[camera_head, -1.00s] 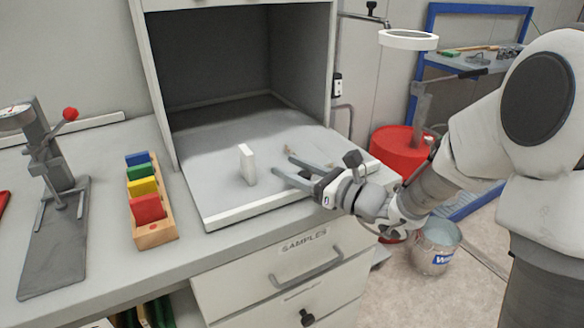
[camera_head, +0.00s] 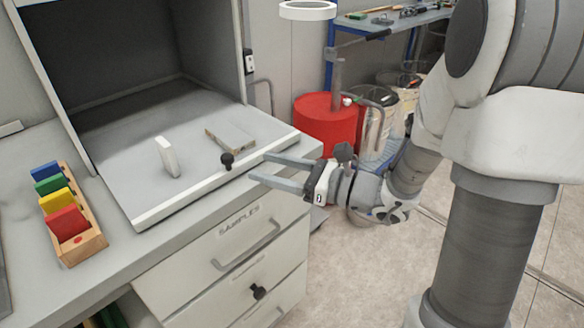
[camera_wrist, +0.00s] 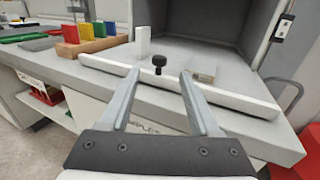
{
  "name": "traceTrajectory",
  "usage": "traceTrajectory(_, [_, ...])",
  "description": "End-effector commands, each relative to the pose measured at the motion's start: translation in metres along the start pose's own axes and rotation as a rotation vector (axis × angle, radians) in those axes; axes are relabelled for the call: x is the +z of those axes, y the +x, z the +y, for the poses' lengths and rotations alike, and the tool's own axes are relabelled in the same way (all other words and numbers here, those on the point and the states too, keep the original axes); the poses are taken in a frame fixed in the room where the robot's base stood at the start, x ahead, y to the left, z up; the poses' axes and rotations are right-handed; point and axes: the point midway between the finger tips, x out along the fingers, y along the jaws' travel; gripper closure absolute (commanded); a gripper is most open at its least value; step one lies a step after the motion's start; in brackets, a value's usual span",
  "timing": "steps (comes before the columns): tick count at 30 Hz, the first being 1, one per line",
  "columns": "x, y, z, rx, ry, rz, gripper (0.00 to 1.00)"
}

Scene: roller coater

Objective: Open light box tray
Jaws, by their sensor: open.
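The light box (camera_head: 120,60) is a grey cabinet with an open front. Its pale tray (camera_head: 125,135) lies at the opening, with a raised white front rim (camera_head: 215,180). A black knob (camera_head: 227,160) stands at the rim; the wrist view shows it too (camera_wrist: 159,62), beyond and between my fingertips. A white block (camera_head: 168,157) stands upright on the tray. A flat grey-brown block (camera_head: 230,138) lies behind the knob. My gripper (camera_head: 257,168) is open and empty, just right of the knob and apart from it. The wrist view shows both fingers (camera_wrist: 158,80) spread.
A wooden holder (camera_head: 88,240) with several coloured plates stands left on the bench. A red drum (camera_head: 325,125) stands behind my gripper.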

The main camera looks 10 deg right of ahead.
Motion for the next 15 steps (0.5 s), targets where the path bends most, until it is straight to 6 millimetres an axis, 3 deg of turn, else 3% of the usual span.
traceTrajectory(6, [0.001, -0.036, -0.001, -0.003, 0.001, 0.000, 0.37])
traceTrajectory(15, [0.000, -0.047, 0.000, 0.000, 0.000, 0.000, 0.37])
